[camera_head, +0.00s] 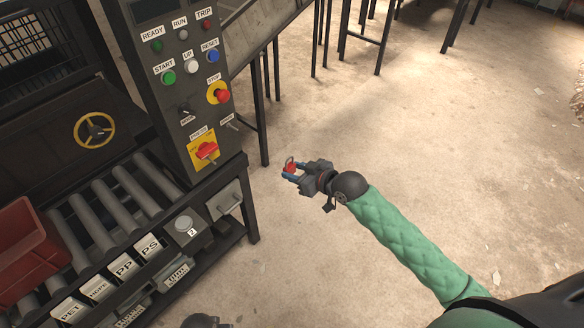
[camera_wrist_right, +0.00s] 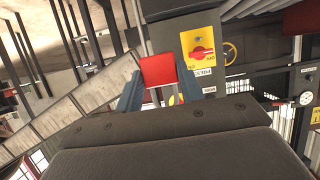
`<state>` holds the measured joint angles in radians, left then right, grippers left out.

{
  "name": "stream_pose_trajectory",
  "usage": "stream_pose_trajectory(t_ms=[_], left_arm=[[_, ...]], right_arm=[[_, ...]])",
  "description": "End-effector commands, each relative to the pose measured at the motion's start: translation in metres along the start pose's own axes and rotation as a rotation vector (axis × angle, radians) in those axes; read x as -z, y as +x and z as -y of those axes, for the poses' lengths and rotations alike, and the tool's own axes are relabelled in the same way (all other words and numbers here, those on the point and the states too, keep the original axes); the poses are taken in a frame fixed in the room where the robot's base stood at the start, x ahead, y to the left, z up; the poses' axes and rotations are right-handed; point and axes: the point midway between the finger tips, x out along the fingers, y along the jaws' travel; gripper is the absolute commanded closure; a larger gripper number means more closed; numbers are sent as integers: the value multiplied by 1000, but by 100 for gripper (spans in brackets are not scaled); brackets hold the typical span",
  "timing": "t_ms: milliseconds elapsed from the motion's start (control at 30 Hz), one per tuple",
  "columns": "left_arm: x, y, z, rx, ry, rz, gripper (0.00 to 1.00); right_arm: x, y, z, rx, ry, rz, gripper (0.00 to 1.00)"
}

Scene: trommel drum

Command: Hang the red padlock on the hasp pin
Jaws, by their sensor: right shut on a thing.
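The red padlock (camera_head: 291,168) is held between the blue fingertips of my right gripper (camera_head: 290,172), in the air right of the control column. Its shackle shows as a small loop above the body. In the right wrist view the padlock's red body (camera_wrist_right: 158,71) sits between the fingers (camera_wrist_right: 159,86). The red rotary switch (camera_head: 206,151) is on a yellow plate on the column, left of the padlock and apart from it; the switch also shows in the right wrist view (camera_wrist_right: 202,53). I cannot make out the hasp pin clearly. My left gripper's fingers do not show.
The control column (camera_head: 176,100) carries buttons and a red stop button (camera_head: 222,96). Below it are a roller conveyor (camera_head: 117,205) with a red crate (camera_head: 25,250), and a grey box (camera_head: 224,199). Metal legs stand behind. The floor around my right arm is clear.

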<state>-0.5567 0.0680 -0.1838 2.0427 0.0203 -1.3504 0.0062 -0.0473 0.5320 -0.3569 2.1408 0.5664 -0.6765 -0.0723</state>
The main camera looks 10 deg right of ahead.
Motion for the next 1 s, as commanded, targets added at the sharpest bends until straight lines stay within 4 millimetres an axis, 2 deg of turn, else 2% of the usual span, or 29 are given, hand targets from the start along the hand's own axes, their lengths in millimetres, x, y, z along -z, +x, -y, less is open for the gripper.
stream_pose_trajectory(t_ms=[700, 1000], left_arm=[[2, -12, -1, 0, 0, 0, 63], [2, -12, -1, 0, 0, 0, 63]], right_arm=[[-12, -32, 0, 0, 0, 0, 88], [-14, -35, 0, 0, 0, -1, 88]])
